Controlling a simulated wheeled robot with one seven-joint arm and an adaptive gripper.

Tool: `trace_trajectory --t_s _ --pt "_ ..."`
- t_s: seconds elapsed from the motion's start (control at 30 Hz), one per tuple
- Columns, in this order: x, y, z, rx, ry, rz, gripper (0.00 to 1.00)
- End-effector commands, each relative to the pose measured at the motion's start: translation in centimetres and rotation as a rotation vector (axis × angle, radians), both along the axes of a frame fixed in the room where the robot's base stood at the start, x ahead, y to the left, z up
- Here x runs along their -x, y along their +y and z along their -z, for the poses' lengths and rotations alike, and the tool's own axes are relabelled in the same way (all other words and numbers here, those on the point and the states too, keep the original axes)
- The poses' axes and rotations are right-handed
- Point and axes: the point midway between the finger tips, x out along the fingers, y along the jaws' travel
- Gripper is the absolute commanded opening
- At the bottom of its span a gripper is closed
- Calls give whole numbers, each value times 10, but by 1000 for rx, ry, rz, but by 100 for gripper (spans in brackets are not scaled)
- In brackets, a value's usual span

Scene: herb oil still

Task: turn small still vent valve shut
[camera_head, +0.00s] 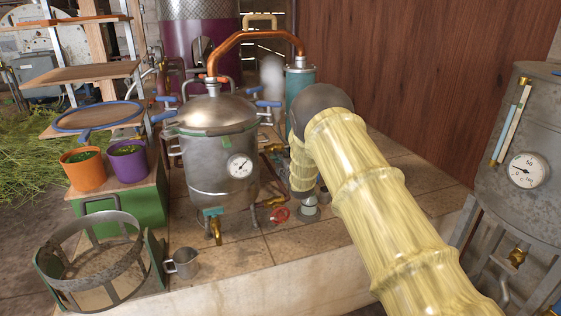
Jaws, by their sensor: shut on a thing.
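The small still (215,160) is a steel pot with a domed lid, a round dial and a copper pipe arching from its top to a teal cylinder. A red handwheel (280,214) sits low at its right, beside brass fittings; I cannot tell whether this is the vent valve. My yellow-sleeved arm comes in from the lower right, bends at a grey joint and drops down to the right of the still.
A small metal jug (183,262) and an open round metal basket (95,258) are at the lower left. Orange (84,174) and purple (128,165) pots stand on a green box. A grey tank (525,150) with a dial stands at the right. Tiles in front of the still are clear.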

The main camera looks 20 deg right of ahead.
Motion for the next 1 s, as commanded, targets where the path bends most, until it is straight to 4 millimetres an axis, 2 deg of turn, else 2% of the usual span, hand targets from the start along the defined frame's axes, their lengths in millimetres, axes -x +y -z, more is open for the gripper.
trace_trajectory --t_s 1.0 --pt "0 -1 3 -957 33 0 0"
